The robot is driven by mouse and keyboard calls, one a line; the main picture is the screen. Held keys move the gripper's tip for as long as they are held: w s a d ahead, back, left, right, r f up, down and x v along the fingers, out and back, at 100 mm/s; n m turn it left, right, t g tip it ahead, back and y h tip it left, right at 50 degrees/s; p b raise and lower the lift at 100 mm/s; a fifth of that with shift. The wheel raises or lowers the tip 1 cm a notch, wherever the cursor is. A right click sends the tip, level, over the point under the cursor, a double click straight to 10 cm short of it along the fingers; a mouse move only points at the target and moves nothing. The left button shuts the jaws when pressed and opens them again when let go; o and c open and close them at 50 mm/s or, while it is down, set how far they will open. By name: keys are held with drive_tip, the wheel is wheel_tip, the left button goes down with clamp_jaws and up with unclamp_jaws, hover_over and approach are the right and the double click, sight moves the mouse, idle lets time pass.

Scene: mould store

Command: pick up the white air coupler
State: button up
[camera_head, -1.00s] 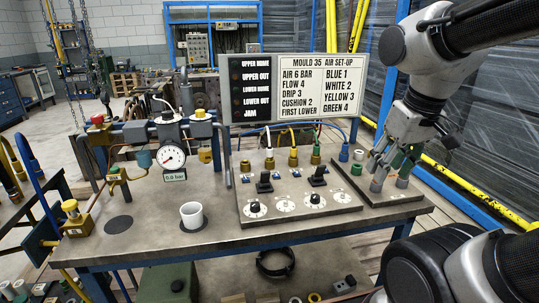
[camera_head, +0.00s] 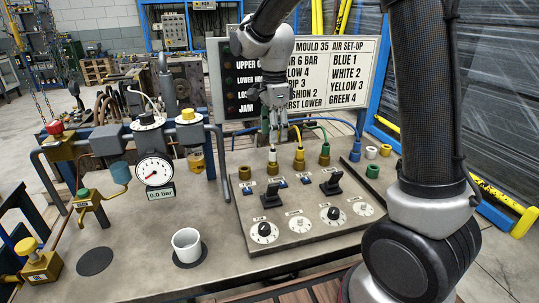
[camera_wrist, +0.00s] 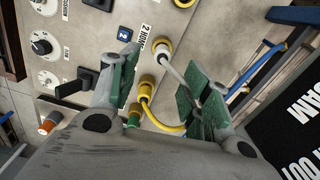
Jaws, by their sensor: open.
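The white air coupler (camera_head: 272,155) stands in a brass port on the sloped control panel, second from the left in the row. In the wrist view the white coupler (camera_wrist: 163,47) has a white hose and sits by the label "2 HOME". My gripper (camera_head: 273,136) is open, pointing down just above the coupler. In the wrist view its green-padded fingers (camera_wrist: 160,60) lie either side of the coupler and its hose. I cannot tell whether a pad touches it. The yellow coupler (camera_head: 299,156) stands next to it on the right, then the green one (camera_head: 324,151).
The set-up sign (camera_head: 335,70) stands close behind my gripper. Black levers (camera_head: 270,196) and dials rise in front of the ports. Loose blue (camera_head: 355,151) and green (camera_head: 372,171) pieces stand at right. A white cup (camera_head: 187,244) and a gauge (camera_head: 154,170) are at left.

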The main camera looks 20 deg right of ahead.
sight(273, 149)
drive_tip(key=shift+m, duration=0.4)
drive_tip(key=shift+f, duration=0.35)
wheel_tip(273, 149, down, 7)
drive_tip(key=shift+w+a+f, duration=0.1)
drive_tip(key=shift+w, duration=0.05)
clamp_jaws()
